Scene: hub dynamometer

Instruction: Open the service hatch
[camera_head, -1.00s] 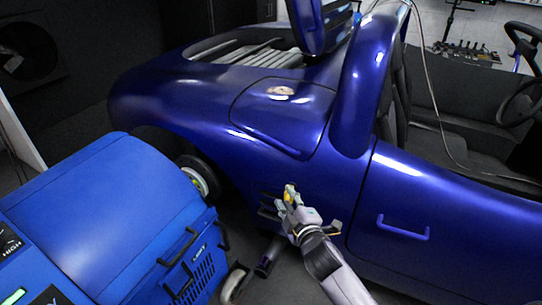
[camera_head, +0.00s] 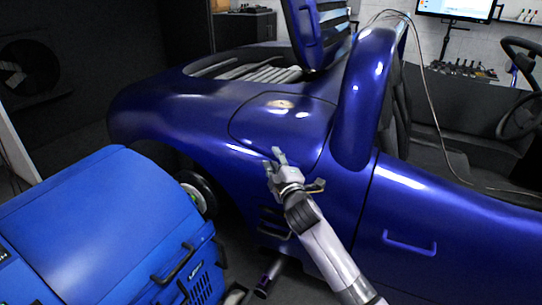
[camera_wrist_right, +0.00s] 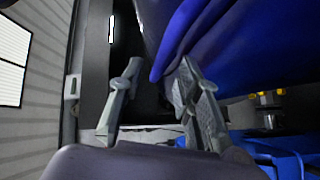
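The service hatch (camera_head: 290,128) appears to be the outlined panel on the rear fender of the blue car (camera_head: 150,108). It looks flush with the body. My right gripper (camera_head: 271,160) is in front of the fender, at the hatch's lower edge. In the right wrist view its two fingers (camera_wrist_right: 158,75) are spread apart. Blue bodywork (camera_wrist_right: 225,45) shows between and beyond the fingertips; I cannot tell whether they touch it. My left gripper is not in view.
A blue machine (camera_head: 110,225) with black handles stands at the lower left, close to the car's rear wheel hub (camera_head: 197,192). A blue handle (camera_head: 409,243) is on the car's side at right. A raised blue panel (camera_head: 318,32) stands above the rear deck.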

